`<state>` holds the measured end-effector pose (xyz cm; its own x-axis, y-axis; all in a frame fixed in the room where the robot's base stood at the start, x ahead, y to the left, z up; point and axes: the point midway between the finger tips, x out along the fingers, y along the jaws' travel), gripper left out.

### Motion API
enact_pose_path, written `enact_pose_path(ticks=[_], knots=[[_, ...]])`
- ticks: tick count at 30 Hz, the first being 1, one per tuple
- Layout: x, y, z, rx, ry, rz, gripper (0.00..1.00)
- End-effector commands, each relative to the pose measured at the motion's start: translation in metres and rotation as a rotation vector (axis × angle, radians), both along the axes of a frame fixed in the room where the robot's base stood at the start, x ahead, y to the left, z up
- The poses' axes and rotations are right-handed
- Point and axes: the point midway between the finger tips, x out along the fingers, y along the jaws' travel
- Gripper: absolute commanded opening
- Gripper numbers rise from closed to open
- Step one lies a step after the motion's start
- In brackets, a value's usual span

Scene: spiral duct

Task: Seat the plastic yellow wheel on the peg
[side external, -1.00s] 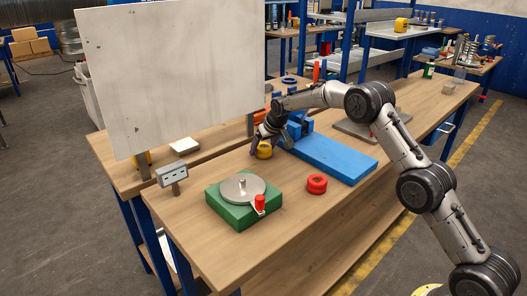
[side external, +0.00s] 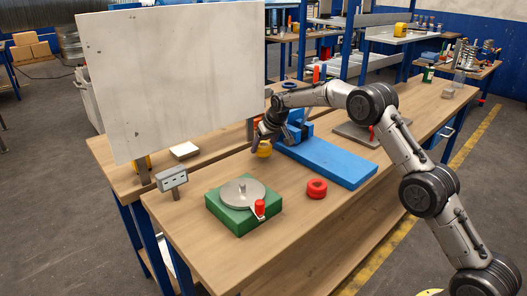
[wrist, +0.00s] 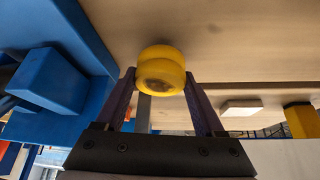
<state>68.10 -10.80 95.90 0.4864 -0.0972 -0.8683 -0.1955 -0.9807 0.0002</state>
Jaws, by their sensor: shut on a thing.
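The yellow wheel (side external: 264,150) is held at the end of my arm, beside the blue fixture. In the wrist view the wheel (wrist: 161,68) sits between the two fingertips of my gripper (wrist: 160,77), which is shut on its sides. In the side view my gripper (side external: 262,143) is small and partly blends with the wrist. The wheel appears just above the wooden table. The peg (side external: 242,187) stands upright and bare at the middle of a round metal plate (side external: 230,196) on a green base (side external: 226,218), nearer the camera and left of the wheel.
A red knob (side external: 260,206) stands at the plate's front edge. A long blue fixture (side external: 330,163) lies right of my gripper. A grey box on a post (side external: 172,179) and a large white board (side external: 180,80) stand left.

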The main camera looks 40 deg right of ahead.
Motion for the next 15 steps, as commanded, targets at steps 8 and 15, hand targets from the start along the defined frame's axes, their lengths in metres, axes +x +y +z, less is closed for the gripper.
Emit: enact_pose_path(ticks=[8,15], knots=[[-0.038,0.006,0.057,-0.001,-0.008,0.0,0.06],[-0.086,0.014,0.084,0.0,-0.004,0.0,0.06]])
